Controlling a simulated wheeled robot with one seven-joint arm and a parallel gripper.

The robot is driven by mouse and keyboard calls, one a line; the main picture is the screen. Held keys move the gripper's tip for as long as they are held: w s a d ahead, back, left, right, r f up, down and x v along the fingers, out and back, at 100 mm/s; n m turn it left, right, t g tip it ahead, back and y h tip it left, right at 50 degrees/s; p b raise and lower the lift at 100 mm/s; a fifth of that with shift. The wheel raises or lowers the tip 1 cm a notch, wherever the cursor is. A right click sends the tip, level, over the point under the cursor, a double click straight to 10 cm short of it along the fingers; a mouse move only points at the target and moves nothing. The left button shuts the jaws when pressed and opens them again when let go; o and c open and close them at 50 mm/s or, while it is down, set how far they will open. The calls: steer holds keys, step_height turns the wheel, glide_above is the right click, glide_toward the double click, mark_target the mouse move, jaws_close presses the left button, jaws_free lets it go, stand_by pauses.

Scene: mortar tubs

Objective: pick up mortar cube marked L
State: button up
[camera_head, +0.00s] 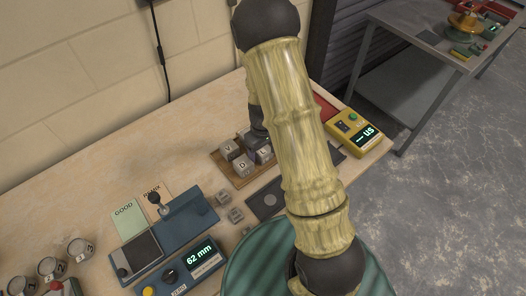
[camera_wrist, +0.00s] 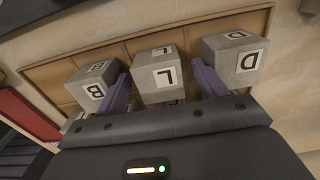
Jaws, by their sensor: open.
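The grey mortar cube marked L (camera_wrist: 158,76) sits in the middle of a row on a wooden tray (camera_wrist: 207,31) in the wrist view. My gripper (camera_wrist: 163,84) is open, with one purple finger on each side of this cube. The cube marked B (camera_wrist: 91,88) is just left of the left finger, and the cube marked D (camera_wrist: 236,62) is just right of the right finger. I cannot tell whether the fingers touch any cube. In the head view the tray (camera_head: 243,182) is partly hidden by my arm, and my gripper is mostly hidden there.
A yellow meter (camera_head: 354,131) stands right of the tray. A dark square plate (camera_head: 268,199) and small grey cubes (camera_head: 229,215) lie in front. A blue device reading 62 mm (camera_head: 184,270) and numbered cups (camera_head: 52,268) are at the left. Behind is a block wall.

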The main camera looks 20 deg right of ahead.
mark_target(264, 149)
steer(key=shift+f, duration=0.2)
stand_by(0.4)
steer(key=c, duration=1.2)
steer(key=shift+c, duration=0.2)
steer(key=shift+r, duration=0.15)
step_height(264, 149, up, 10)
steer(key=shift+f+b, duration=0.1)
steer(key=shift+b, duration=0.35)
steer(key=shift+s, duration=0.1)
